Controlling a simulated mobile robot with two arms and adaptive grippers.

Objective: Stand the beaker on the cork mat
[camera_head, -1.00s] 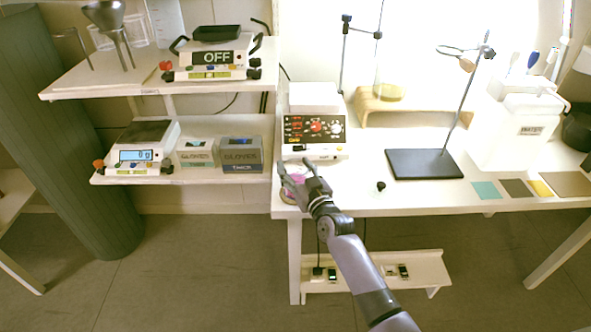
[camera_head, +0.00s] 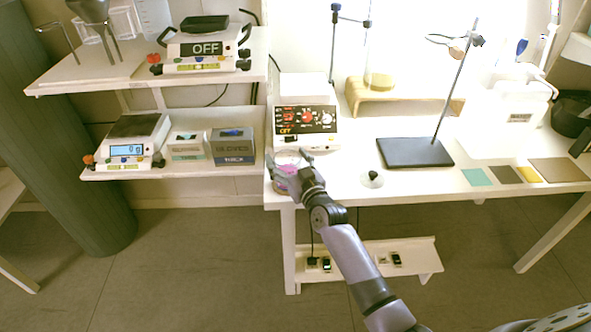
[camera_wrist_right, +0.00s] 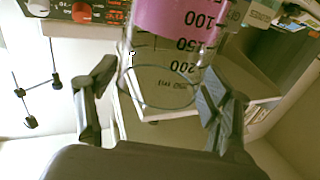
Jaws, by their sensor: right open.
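The beaker (camera_head: 286,184), clear glass with pink liquid, stands at the left front corner of the white workbench. In the right wrist view the beaker (camera_wrist_right: 168,70) shows upside down, with black volume marks, between my fingers. My right gripper (camera_head: 290,161) is open, its fingers on either side of the beaker; I cannot tell whether they touch it. The right wrist view shows the open fingertips (camera_wrist_right: 155,80) too. A tan-brown square mat (camera_head: 558,171) lies flat at the far right of the bench and looks like the cork mat. My left gripper is not in view.
A hot plate (camera_head: 304,120) stands just behind the beaker. A retort stand with a dark base (camera_head: 414,153) and a small black-knobbed object (camera_head: 372,179) lie between beaker and mat. Teal (camera_head: 476,177), dark (camera_head: 504,174) and yellow (camera_head: 529,174) squares lie left of the tan-brown mat.

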